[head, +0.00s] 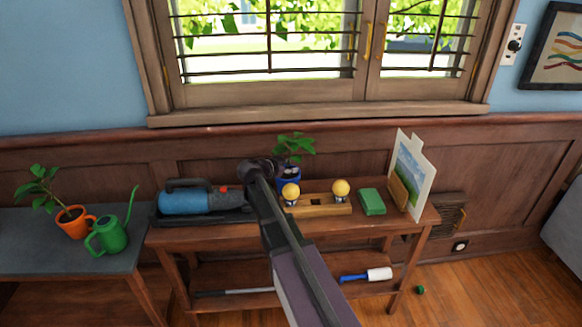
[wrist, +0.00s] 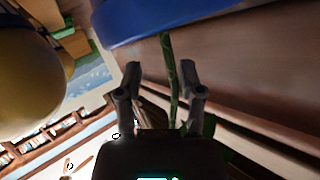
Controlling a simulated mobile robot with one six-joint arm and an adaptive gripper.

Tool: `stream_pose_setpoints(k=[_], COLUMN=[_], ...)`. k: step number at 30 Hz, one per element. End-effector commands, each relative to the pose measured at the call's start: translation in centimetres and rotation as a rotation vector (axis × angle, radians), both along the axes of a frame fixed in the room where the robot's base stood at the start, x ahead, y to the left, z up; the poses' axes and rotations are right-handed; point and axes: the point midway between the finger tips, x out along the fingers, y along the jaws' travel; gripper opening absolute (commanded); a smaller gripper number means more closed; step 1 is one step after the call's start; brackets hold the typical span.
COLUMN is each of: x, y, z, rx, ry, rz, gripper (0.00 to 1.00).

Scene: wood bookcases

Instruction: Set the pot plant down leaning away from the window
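A pot plant with a blue pot (head: 290,183) and green leaves (head: 296,144) stands at the back of the wooden shelf unit, below the window (head: 270,45). My arm partly hides it, so I cannot tell whether it leans. My gripper (head: 268,168) is just left of it in the head view. In the wrist view my gripper (wrist: 160,72) has its fingers apart, with the green stem (wrist: 170,70) between them, nearer one finger. A gap shows on the other side of the stem. The blue pot (wrist: 170,20) is close beyond the fingertips.
A wooden block with two yellow knobs (head: 320,206) stands just in front of the plant. A blue cylinder (head: 195,200) is to the left; a green box (head: 371,202) and a leaning picture (head: 411,170) are to the right. An orange-potted plant (head: 75,222) and watering can (head: 109,237) stand on the grey table.

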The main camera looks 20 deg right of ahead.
Motion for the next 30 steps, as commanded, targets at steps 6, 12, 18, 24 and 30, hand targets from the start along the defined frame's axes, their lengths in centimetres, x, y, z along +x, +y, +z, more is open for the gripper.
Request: stream_pose_setpoints(k=[6, 12, 18, 24, 30], x=[0.0, -0.1, -0.9, -2.2, -3.4], y=[0.0, 0.1, 1.9, 4.5, 7.2], z=[0.0, 0.4, 1.3, 2.5, 3.6], rx=[0.000, 0.000, 0.000, 0.001, 0.000], ry=[0.000, 0.000, 0.000, -0.001, 0.001], rz=[0.000, 0.000, 0.003, 0.002, 0.002], gripper=[0.50, 0.50, 0.50, 0.50, 0.50])
